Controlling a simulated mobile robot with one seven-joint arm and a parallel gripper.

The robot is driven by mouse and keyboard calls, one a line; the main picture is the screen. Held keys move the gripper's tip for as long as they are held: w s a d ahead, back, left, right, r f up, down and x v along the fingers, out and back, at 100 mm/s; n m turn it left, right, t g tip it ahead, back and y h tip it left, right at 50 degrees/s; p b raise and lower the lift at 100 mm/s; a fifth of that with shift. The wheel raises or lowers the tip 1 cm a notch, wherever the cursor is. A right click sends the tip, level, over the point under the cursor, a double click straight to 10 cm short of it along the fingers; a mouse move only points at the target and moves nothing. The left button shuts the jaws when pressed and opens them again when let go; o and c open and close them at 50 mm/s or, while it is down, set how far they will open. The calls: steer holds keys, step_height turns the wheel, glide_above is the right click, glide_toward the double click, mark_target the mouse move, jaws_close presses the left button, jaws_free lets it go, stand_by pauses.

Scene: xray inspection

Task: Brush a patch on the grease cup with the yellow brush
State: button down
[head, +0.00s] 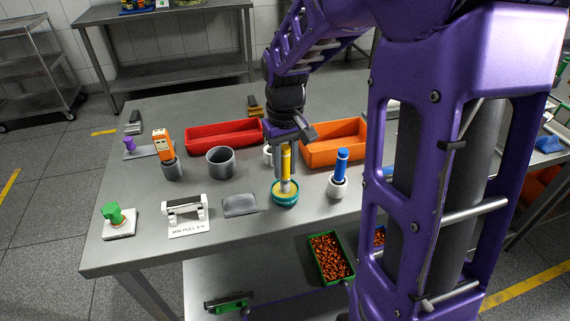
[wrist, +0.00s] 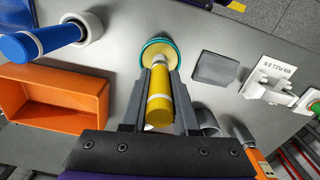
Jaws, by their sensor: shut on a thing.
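My gripper (head: 287,172) is shut on the yellow brush (head: 286,158), which also shows between my fingers in the wrist view (wrist: 159,108). The brush is close to upright, with a pale band and its lower end down at the grease cup. The grease cup (head: 285,200) is a low round teal cup with a yellowish top, standing on the table; its teal rim also shows in the wrist view (wrist: 148,46). The brush's lower end is at the cup's top, but the bristles are mostly hidden, so I cannot tell whether they touch the surface.
A blue brush (head: 342,166) stands in a white holder (head: 337,188) to the right. Behind are a red tray (head: 222,137) and an orange tray (head: 334,146). A grey pad (head: 239,205), a white stand (head: 187,215) and a grey cup (head: 220,162) are to the left.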

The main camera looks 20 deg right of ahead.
mark_target(285, 147)
step_height(285, 147, up, 7)
steer(key=p, duration=0.6)
stand_by(0.7)
